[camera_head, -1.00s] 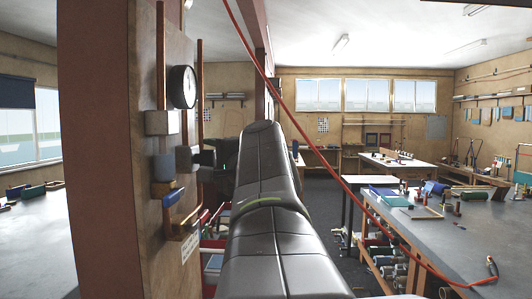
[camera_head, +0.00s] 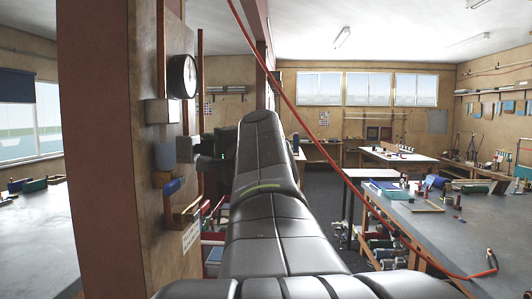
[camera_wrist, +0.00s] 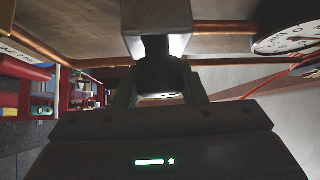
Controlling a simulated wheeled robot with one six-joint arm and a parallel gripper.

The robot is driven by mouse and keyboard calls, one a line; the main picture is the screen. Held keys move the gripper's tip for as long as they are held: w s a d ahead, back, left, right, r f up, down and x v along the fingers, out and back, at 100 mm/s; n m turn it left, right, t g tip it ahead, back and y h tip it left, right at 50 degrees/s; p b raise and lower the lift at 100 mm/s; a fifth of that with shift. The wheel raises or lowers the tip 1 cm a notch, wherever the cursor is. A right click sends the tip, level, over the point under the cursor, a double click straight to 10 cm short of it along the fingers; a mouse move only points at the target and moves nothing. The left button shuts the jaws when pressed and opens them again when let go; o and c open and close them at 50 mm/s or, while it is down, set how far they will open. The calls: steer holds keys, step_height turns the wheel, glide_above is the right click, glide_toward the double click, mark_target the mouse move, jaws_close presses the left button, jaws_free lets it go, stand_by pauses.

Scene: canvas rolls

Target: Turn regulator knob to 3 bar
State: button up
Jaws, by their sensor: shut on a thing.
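The regulator's grey body (camera_wrist: 156,22) is at the top of the wrist view, with the dark round knob (camera_wrist: 158,75) on its end. My gripper (camera_wrist: 160,84) is shut on the knob, one finger on each side. In the head view my gripper (camera_head: 209,150) is beside the grey regulator block (camera_head: 185,149) on the wooden panel, partly behind my arm. The knob's grip is too dark and small there to make out. A round white gauge with a black rim (camera_head: 182,76) is above; part of it shows in the wrist view (camera_wrist: 290,35). Its reading is not legible.
A wooden panel (camera_head: 143,200) on a reddish post carries copper pipes, another grey block (camera_head: 161,111) and a blue-handled part (camera_head: 173,187). A red hose (camera_head: 300,118) crosses in front. Workbenches stand left and right (camera_head: 440,235).

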steer(key=shift+f+n+t+y+b, duration=0.5)
steer(key=shift+n+b, duration=0.3)
steer(key=shift+b, duration=2.9)
steer(key=n+y+b, duration=0.4)
steer(key=n+b, duration=0.1)
steer(key=b, duration=1)
steer(key=n+y+b, duration=0.1)
steer(key=n+b, duration=0.1)
steer(key=b, duration=0.2)
steer(key=n+g+y+b, duration=0.1)
steer(key=n+y+b, duration=0.1)
steer(key=b, duration=0.1)
steer(key=shift+r+n+g+b, duration=0.2)
steer(key=shift+n+g+b, duration=0.1)
steer(key=shift+b, duration=0.05)
steer(key=n+y+b, duration=0.1)
steer(key=n+g+y+b, duration=0.1)
steer(key=shift+r+n+g, duration=0.2)
steer(key=shift+n+g, duration=0.1)
steer(key=shift+r+n+b, duration=0.1)
steer(key=shift+n+b, duration=0.2)
steer(key=shift+b, duration=0.15)
steer(key=shift+s+r+g+y, duration=0.1)
steer(key=shift+g+y, duration=0.2)
steer(key=o, duration=1)
steer(key=b+v, duration=0.4)
steer(key=v, duration=0.9)
steer(key=shift+s+d+f, duration=0.15)
steer(key=shift+d+f, duration=0.1)
steer(key=shift+f, duration=0.05)
